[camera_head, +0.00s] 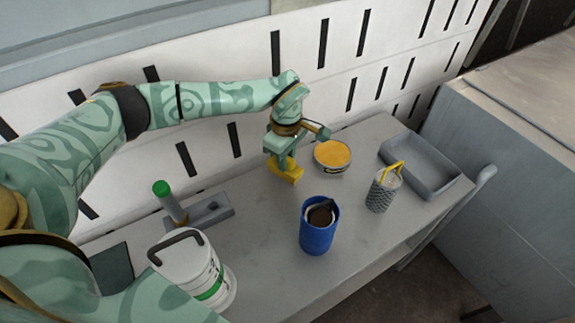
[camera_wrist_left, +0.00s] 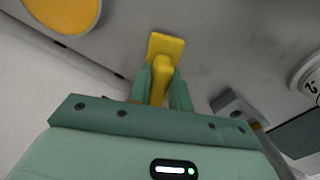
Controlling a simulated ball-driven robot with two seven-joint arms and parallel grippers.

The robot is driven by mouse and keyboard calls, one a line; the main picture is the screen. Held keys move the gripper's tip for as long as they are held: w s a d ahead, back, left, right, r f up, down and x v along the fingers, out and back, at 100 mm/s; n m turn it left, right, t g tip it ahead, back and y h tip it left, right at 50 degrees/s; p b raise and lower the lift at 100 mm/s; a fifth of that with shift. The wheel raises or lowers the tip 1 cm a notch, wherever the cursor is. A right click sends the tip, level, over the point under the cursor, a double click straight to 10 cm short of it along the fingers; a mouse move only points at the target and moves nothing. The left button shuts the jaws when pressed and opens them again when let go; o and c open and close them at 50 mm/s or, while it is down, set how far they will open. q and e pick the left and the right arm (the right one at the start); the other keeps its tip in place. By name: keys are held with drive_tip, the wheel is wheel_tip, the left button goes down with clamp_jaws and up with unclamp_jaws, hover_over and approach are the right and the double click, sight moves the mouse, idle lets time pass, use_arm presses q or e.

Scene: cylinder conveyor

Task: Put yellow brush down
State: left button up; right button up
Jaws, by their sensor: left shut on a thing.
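The yellow brush (camera_head: 285,170) is in my left gripper (camera_head: 283,160), over the back part of the grey table (camera_head: 262,222). In the left wrist view the brush (camera_wrist_left: 165,48) has a flat yellow head at the far end, and its handle lies between the two green fingers of the gripper (camera_wrist_left: 164,88). The gripper is shut on the handle. I cannot tell whether the head touches the table. My right gripper is not in view.
A tub with yellow content (camera_head: 332,155) stands just right of the gripper. A blue cup (camera_head: 318,232), a patterned cup (camera_head: 381,194) and a grey tray (camera_head: 428,174) stand to the right. A green-topped tool (camera_head: 164,193) and a white bucket (camera_head: 190,275) stand left. Bare table lies in front of the brush.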

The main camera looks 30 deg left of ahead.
use_arm(q)
wheel_tip(320, 180, down, 2)
drive_tip(key=shift+f, duration=0.25)
drive_tip(key=o, duration=0.9)
